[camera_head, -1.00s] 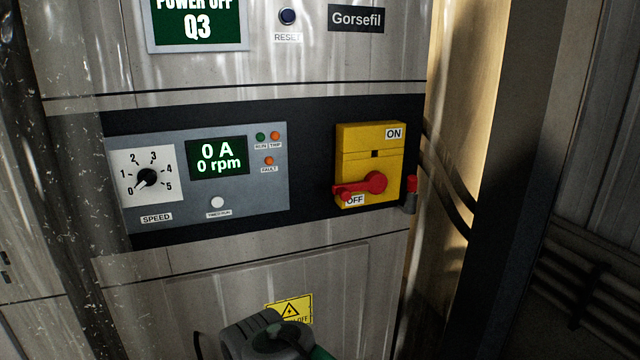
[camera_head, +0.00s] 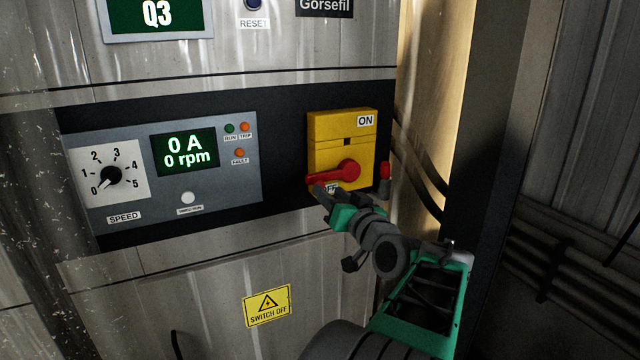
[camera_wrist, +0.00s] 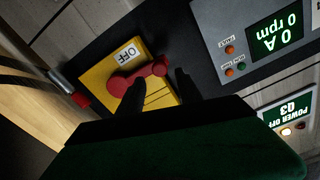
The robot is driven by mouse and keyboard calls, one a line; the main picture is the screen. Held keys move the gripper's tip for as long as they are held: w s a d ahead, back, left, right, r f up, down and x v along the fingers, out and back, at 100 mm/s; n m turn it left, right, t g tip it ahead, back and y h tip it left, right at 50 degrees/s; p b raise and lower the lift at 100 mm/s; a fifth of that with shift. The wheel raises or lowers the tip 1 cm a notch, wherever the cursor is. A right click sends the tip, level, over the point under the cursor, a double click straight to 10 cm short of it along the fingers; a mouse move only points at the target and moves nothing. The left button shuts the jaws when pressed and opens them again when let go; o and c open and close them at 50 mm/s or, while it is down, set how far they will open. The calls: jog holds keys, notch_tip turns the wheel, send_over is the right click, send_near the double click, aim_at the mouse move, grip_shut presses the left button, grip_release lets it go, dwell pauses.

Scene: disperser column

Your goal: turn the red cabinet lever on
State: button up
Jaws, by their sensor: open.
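The red lever (camera_head: 335,174) is on a yellow switch plate (camera_head: 360,130) on the cabinet. Its handle points left, close to the OFF label; the ON label is at the plate's top right. My gripper (camera_head: 328,194) is just in front of the plate's lower edge, by the lever's handle end, and partly covers the OFF label. In the wrist view the red lever (camera_wrist: 150,73) appears upside down beyond the two dark, parted fingertips of my gripper (camera_wrist: 157,90). One finger overlaps the lever in the picture. I cannot tell whether it touches. Nothing is held.
A grey panel (camera_head: 235,190) with a speed dial (camera_head: 110,175) and a display (camera_head: 185,152) reading 0 A, 0 rpm is left of the switch. A small red-topped part (camera_head: 385,170) sits just right of the plate. A dark post (camera_head: 490,150) stands further right.

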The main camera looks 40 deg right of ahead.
aim_at(320, 181)
jog(key=p+x, duration=0.1)
jog(key=x, duration=0.5)
jog(key=shift+f, duration=0.1)
jog(key=shift+s+a, duration=0.1)
grip_shut()
dwell(1.1)
